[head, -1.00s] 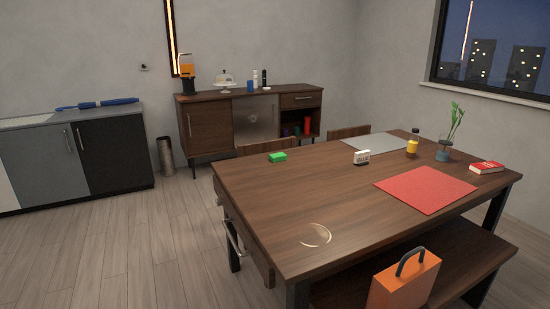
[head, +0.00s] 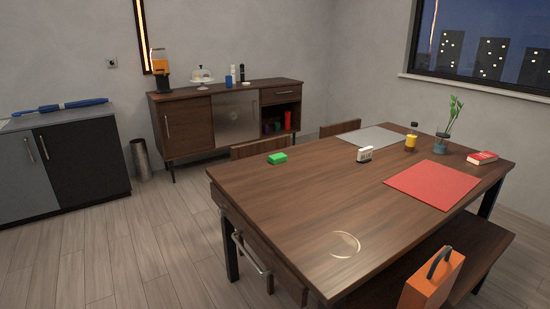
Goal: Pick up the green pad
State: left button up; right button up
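The green pad (head: 277,158) is a small bright green block lying on the wooden dining table (head: 300,195), near its far left corner. Nothing touches it and its top is clear. Neither of my grippers shows in the head view.
The table also holds a red mat (head: 432,184), a grey mat (head: 372,138), a white clock-like block (head: 364,154), a yellow bottle (head: 411,138), a plant vase (head: 441,144) and a red book (head: 482,157). An orange case (head: 432,282) stands on the bench. Floor left of the table (head: 130,250) is clear.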

aim_at(274, 159)
jog(key=i+j+z, duration=0.1)
jog(key=i+j, duration=0.2)
jog(key=j, duration=0.25)
jog(key=i+j+z, duration=0.15)
jog(key=j, duration=0.15)
jog(key=i+j+z, duration=0.2)
jog(key=i+j, duration=0.25)
jog(key=j, duration=0.2)
jog(key=i+j+z, duration=0.1)
jog(key=i+j, duration=0.25)
jog(key=j, duration=0.3)
jog(key=i+j+z, duration=0.15)
jog(key=j, duration=0.2)
jog(key=i, duration=0.05)
